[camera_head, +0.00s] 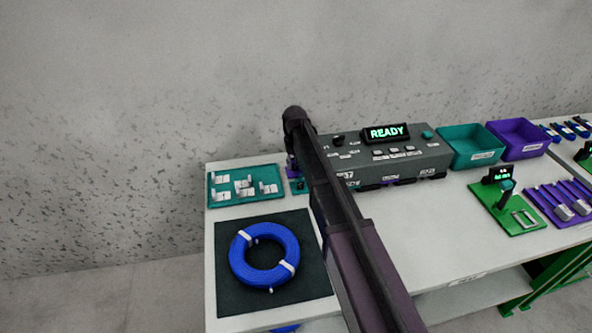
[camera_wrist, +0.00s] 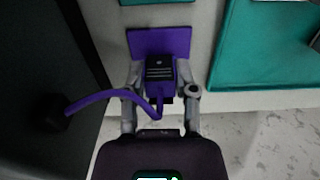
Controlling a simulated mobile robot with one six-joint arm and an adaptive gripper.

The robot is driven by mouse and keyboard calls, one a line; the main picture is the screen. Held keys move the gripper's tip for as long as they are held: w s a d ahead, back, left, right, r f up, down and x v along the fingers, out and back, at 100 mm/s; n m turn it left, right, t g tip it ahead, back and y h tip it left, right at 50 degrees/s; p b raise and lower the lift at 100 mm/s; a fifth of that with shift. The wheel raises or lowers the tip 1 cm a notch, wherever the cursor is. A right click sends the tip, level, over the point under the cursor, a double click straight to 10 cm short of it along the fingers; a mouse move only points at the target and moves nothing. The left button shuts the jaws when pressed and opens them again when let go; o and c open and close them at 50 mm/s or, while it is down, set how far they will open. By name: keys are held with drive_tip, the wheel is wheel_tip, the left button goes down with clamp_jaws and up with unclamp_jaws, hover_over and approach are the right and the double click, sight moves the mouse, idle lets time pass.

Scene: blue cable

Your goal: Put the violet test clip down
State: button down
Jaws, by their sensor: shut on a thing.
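The violet test clip (camera_wrist: 160,70) is between the two fingers of my gripper (camera_wrist: 161,80) in the wrist view. It has a dark ribbed top, and a violet lead (camera_wrist: 100,98) curves from it to the left. A flat violet pad (camera_wrist: 143,38) lies just beyond the clip, partly covered by it. I cannot tell whether the clip touches the pad. In the head view my arm hides most of the clip and gripper; a small violet patch (camera_head: 291,164) shows beside the arm, left of the grey test unit (camera_head: 405,157).
A teal tray (camera_head: 215,200) with white pieces lies left of the arm. A blue cable coil (camera_head: 240,262) rests on a dark mat (camera_head: 230,298). Teal (camera_head: 476,160) and violet (camera_head: 522,152) bins stand right of the unit. The white bench top (camera_head: 440,225) is clear in the middle.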

drive_tip(key=shift+f, duration=0.55)
drive_tip(key=shift+f+b, duration=0.15)
drive_tip(key=shift+b, duration=0.3)
drive_tip(key=shift+c, duration=2)
unclamp_jaws()
drive_tip(key=shift+r, duration=0.2)
wheel_tip(320, 180, up, 12)
drive_tip(key=p, duration=1.2)
